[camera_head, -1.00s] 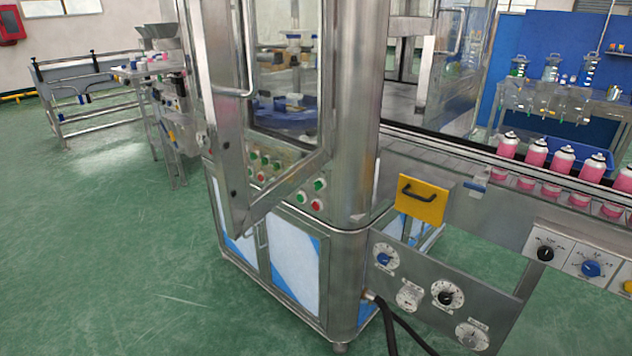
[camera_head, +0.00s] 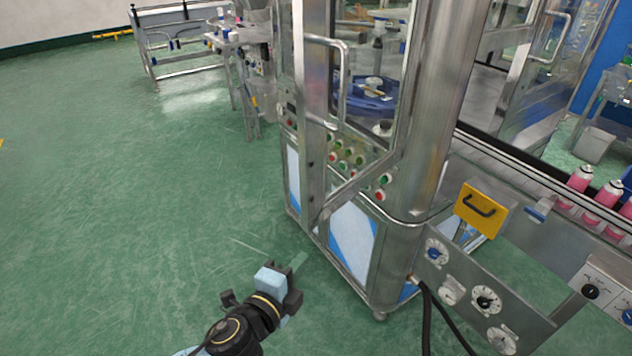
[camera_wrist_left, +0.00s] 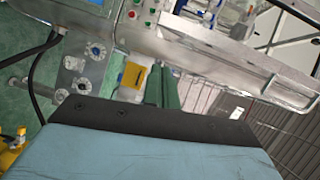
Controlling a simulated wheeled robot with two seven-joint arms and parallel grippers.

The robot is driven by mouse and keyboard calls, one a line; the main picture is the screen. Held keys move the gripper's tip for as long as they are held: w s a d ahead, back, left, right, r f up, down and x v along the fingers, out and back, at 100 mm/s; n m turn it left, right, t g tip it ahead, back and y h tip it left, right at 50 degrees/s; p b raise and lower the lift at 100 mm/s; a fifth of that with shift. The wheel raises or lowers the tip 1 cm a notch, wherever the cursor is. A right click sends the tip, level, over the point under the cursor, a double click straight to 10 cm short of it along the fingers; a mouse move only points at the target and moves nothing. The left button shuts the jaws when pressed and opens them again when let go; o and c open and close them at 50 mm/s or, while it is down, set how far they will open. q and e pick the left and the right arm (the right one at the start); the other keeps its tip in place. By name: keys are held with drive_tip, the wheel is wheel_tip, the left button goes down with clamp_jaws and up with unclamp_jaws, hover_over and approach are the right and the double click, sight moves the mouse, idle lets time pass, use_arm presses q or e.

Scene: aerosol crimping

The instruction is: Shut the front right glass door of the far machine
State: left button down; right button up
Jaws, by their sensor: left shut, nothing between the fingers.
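The far machine's front right glass door (camera_head: 314,130) stands swung open in the head view, a steel frame around glass with a long bar handle (camera_head: 343,85). Its lower edge juts out from the cabinet above the white and blue lower panels. My left gripper (camera_head: 299,262) is low in front of the machine, left of and below the door's bottom corner, apart from it. Its fingers are shut and empty. In the left wrist view the green fingertips (camera_wrist_left: 162,86) show past the dark mount, and the door with its handle (camera_wrist_left: 287,88) seems to be at the right. My right gripper is not in view.
Red and green buttons (camera_head: 350,155) sit on the machine behind the door. A yellow plate with a black handle (camera_head: 481,210) and a knob panel (camera_head: 470,290) project at the right. A conveyor carries pink cans (camera_head: 603,195). Green floor is free at the left.

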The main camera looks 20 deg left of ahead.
use_arm(q)
drive_tip(key=m+t+p, duration=0.1)
drive_tip(key=t, duration=0.1)
approach(315, 197)
drive_tip(key=s+d+r, duration=0.3)
drive_tip(key=s+d, duration=0.1)
drive_tip(key=shift+h, duration=0.4)
drive_tip(key=shift+w+a+f+p, duration=0.1)
drive_tip(key=shift+w+a+p, duration=0.2)
drive_tip(key=shift+w, duration=1.6)
drive_tip(key=shift+w+a+p, duration=0.2)
drive_tip(key=shift+w+p, duration=0.15)
drive_tip(key=shift+w, duration=1.5)
drive_tip(key=shift+w+a+f+p, duration=0.1)
drive_tip(key=shift+w+a+p, duration=0.2)
drive_tip(key=shift+w, duration=1.6)
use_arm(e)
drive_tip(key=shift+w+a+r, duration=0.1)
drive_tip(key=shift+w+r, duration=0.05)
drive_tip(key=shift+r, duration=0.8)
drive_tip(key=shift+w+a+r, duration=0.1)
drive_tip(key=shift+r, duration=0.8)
use_arm(q)
drive_tip(key=shift+r, duration=0.1)
